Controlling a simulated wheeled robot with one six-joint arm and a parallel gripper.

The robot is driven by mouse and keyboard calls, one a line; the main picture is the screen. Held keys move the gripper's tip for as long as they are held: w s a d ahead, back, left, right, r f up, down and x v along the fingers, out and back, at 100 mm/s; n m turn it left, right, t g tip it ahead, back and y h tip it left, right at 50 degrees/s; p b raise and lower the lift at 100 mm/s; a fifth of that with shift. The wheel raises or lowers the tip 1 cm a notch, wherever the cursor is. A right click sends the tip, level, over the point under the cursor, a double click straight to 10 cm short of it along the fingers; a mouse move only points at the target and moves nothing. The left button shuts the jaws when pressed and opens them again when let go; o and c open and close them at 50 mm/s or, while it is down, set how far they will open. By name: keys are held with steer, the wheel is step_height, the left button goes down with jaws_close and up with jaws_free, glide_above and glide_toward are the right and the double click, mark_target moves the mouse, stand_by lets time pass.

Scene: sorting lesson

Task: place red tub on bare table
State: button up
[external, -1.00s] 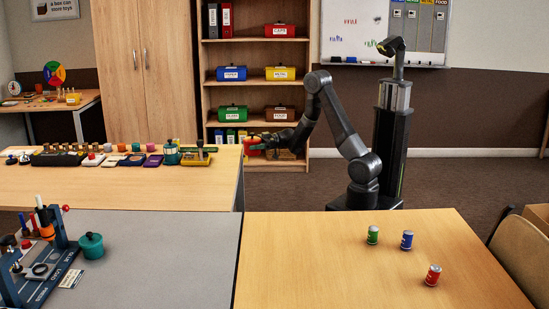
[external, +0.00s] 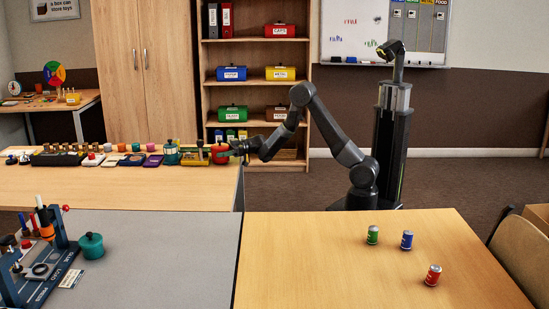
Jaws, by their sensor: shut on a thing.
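The red tub (external: 220,154) is at the right end of the back left wooden table (external: 130,190). My gripper (external: 231,151) reaches in from the right and is shut on the tub. The tub is over the tabletop near its right edge; I cannot tell whether its base touches the wood. The fingers are small in the picture and partly hidden by the tub.
Beside the tub on the left stand a yellow-based block (external: 196,158), a teal tub (external: 171,153) and a row of small coloured items. The table's front strip is bare.

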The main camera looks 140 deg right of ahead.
steer(key=shift+w+d+f, duration=0.1)
steer(key=shift+w+f, duration=0.1)
steer(key=shift+w, duration=0.05)
steer(key=shift+f, duration=0.2)
steer(key=o, duration=1.4)
steer(key=shift+o, duration=0.2)
steer(key=shift+s, duration=0.15)
steer(key=p+v, duration=0.1)
steer(key=v, duration=1.1)
steer(key=shift+s+f+p, duration=0.2)
steer(key=shift+f+p, duration=0.05)
steer(key=shift+p, duration=0.1)
steer(key=shift+o, duration=0.4)
steer(key=shift+s+a, duration=0.25)
steer(key=shift+s, duration=0.3)
